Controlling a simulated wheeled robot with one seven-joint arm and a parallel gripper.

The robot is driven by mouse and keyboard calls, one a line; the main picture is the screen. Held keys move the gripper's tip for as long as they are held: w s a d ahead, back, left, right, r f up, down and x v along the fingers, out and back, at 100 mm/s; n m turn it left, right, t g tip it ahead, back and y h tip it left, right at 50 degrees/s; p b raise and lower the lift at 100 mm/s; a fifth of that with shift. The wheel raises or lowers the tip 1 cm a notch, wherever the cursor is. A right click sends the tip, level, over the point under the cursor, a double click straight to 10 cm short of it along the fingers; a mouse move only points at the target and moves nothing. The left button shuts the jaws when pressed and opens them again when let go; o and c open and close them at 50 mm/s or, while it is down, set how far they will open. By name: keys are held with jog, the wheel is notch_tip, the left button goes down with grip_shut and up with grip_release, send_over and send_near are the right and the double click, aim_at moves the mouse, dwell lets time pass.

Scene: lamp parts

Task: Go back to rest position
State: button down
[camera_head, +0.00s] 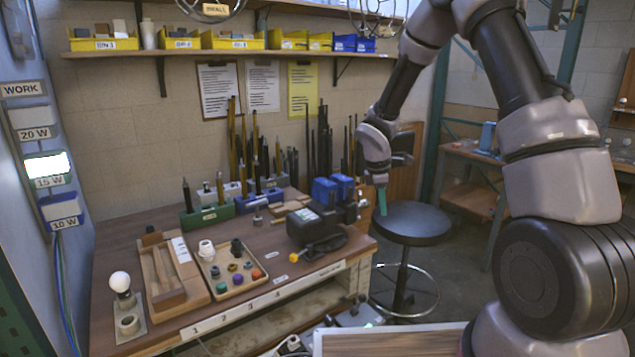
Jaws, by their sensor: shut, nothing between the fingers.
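My gripper (382,202) hangs from my arm at the right of the head view, fingers pointing down. The green fingertips look closed together, with nothing visible between them. The gripper is in front of a round black stool (415,222) and right of the workbench (130,240). A white bulb (120,282) stands in a holder at the bench's left end. A wooden tray (222,290) holds white and black sockets and several small coloured caps.
A dark machine (318,230) stands at the bench's right end near my gripper, with blue boxes (328,190) behind it. Racks of upright rods line the wall. A shelf (230,52) with yellow bins (230,40) hangs above. A wooden surface (390,343) lies at bottom centre.

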jog(key=s+d+r+m+t, duration=0.1)
jog(key=s+d+r+m, duration=0.1)
jog(key=s+r+m, duration=0.35)
jog(key=s+d+r+m+y, duration=0.1)
jog(key=s+r+m, duration=0.1)
jog(key=r, duration=0.7)
jog(key=s+d+r+m+t, duration=0.15)
jog(key=s+r+m, duration=0.25)
jog(key=r, duration=0.4)
jog(key=s+r+m+t+y, duration=0.1)
jog(key=s+r+m, duration=0.3)
jog(key=s, duration=0.4)
jog(key=s+r+m+t+y, duration=0.2)
jog(key=s+r+m, duration=0.3)
jog(key=s, duration=0.3)
jog(key=shift+a, duration=0.15)
jog(key=shift+r+m, duration=0.1)
jog(key=shift+m, duration=0.15)
